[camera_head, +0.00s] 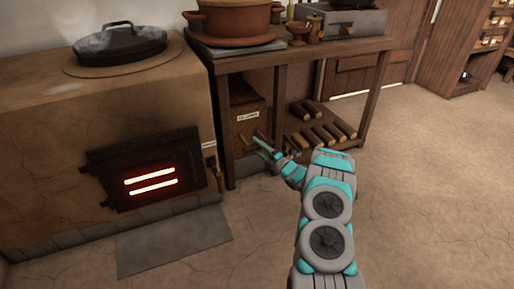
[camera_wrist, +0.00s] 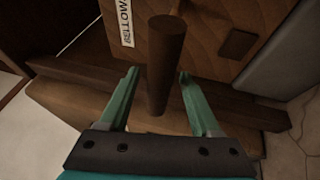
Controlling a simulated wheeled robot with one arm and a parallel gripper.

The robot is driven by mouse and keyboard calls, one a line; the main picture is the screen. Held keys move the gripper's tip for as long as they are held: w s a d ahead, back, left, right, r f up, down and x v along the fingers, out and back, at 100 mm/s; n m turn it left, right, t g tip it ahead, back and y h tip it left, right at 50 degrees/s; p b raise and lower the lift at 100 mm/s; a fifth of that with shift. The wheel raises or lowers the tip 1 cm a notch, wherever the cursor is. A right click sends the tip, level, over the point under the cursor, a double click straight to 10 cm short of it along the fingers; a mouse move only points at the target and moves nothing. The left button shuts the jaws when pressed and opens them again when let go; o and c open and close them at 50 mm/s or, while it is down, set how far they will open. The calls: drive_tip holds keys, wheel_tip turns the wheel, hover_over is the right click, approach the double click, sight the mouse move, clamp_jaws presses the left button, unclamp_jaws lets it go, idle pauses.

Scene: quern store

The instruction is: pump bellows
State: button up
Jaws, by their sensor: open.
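The bellows (camera_head: 246,119) is a brown box-like body with a small white label, standing under the wooden table to the right of the stove. In the wrist view its quilted brown side and the label reading BELLOWS (camera_wrist: 127,22) show at the top. A dark round wooden handle (camera_wrist: 165,62) sticks out toward the camera. My gripper (camera_wrist: 157,88) is open, with its two green fingers on either side of the handle and a gap to each. In the head view my gripper (camera_head: 264,148) is in front of the bellows; the handle is hard to make out there.
The clay stove (camera_head: 50,140) has a dark firebox door (camera_head: 110,160) with glowing slots and a black lidded pan (camera_head: 119,43) on top. Several logs (camera_head: 322,132) lie on the table's low shelf. A grey slab (camera_head: 175,240) lies before the stove. The floor at right is clear.

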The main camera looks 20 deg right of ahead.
drive_tip(key=shift+w, duration=0.15)
drive_tip(key=shift+c, duration=0.3)
clamp_jaws()
idle(1.1)
